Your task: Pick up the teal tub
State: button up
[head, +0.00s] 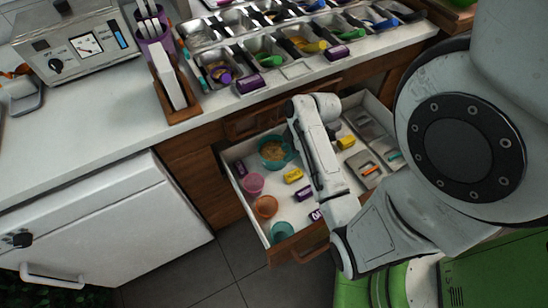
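Two teal containers lie in the open drawer in the head view. The larger teal tub (265,151) is round and upright near the back left, with tan contents. A smaller teal cup (281,231) is at the front left corner, and I cannot tell which one the task means. My gripper (333,128) is at the arm's end over the back of the drawer, mostly hidden by the wrist. Its fingers cannot be made out.
The drawer (235,155) also holds a pink cup (253,184), an orange cup (265,206), yellow and purple small boxes, and a metal tray at right. Topping bins (200,36) line the counter (80,125) above. A white appliance (130,230) stands left; the drawer front is an edge.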

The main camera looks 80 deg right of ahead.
aim_at(278, 162)
jog(key=shift+t, duration=0.3)
jog(key=shift+s+d+f+b+x, duration=0.15)
jog(key=shift+d+b+x, duration=0.2)
jog(key=shift+x, duration=1.45)
jog(key=shift+s+d+f+b+x, duration=0.1)
jog(key=shift+d+b+x, duration=0.3)
jog(key=shift+x, duration=1.35)
jog(key=shift+s+d+b+x, duration=0.15)
jog(key=shift+d+b+x, duration=0.2)
jog(key=shift+x, duration=1.45)
jog(key=shift+c, duration=0.3)
grip_shut()
